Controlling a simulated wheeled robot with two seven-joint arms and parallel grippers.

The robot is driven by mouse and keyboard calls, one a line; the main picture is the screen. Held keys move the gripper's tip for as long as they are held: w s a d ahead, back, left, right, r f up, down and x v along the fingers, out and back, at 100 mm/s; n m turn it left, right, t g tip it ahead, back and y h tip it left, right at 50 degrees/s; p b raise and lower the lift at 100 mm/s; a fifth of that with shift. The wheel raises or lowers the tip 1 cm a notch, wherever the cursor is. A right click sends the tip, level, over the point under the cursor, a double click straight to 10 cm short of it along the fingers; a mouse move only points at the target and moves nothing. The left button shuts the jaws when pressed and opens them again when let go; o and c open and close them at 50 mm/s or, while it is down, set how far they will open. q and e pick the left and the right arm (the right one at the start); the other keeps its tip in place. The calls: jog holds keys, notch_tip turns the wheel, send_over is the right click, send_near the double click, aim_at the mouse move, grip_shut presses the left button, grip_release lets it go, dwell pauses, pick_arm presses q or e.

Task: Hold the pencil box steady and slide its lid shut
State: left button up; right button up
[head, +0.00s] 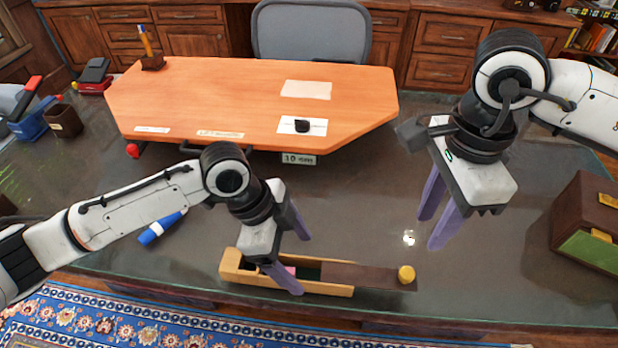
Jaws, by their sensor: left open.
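The pencil box (236,269) is light wood and lies lengthwise near the front edge of the dark desk. Its dark brown lid (362,276) covers the right part and sticks out past the box's right end. A yellow knob (406,274) stands on the lid's right end. The left part of the box is uncovered, with something pink (291,271) inside. My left gripper (300,265) is open over the box, one finger on the far side and one by the near side; contact is unclear. My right gripper (431,232) is open and empty, above and behind the knob.
A blue marker (160,228) lies left of the box. An orange wooden board (230,95) with papers fills the far middle. A brown and green box (588,225) stands at the right edge. The desk between the knob and that box is clear.

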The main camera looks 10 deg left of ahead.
aim_at(332, 270)
pick_arm(q)
jog(key=d+f+n+t, duration=0.1)
jog(key=d+n+t+h, duration=0.1)
jog(key=d, duration=0.1)
jog(key=s+d+f+n+t, duration=0.1)
jog(key=shift+d+f+h, duration=0.35)
jog(key=shift+h, duration=0.05)
jog(key=shift+d+n+t+h, duration=0.3)
jog(key=shift+n+t, duration=0.4)
jog(key=shift+n, duration=0.2)
jog(key=shift+s+r+n+t, duration=0.1)
jog(key=shift+r+n+t, duration=0.05)
jog(key=shift+n+t, duration=0.45)
jog(key=shift+a+r+n+t, duration=0.2)
jog(key=shift+r+n+t, duration=0.05)
jog(key=shift+n+t, duration=0.3)
jog(key=s+a+r+n+t+y, duration=0.3)
jog(key=s+a+n+y, duration=0.15)
jog(key=a, duration=0.35)
jog(key=s+a+r+n+t+y, duration=0.35)
jog(key=s+a+n, duration=0.25)
jog(key=a, duration=0.2)
jog(key=shift+h, duration=0.5)
jog(key=x, duration=1.2)
jog(key=shift+w+a, duration=0.25)
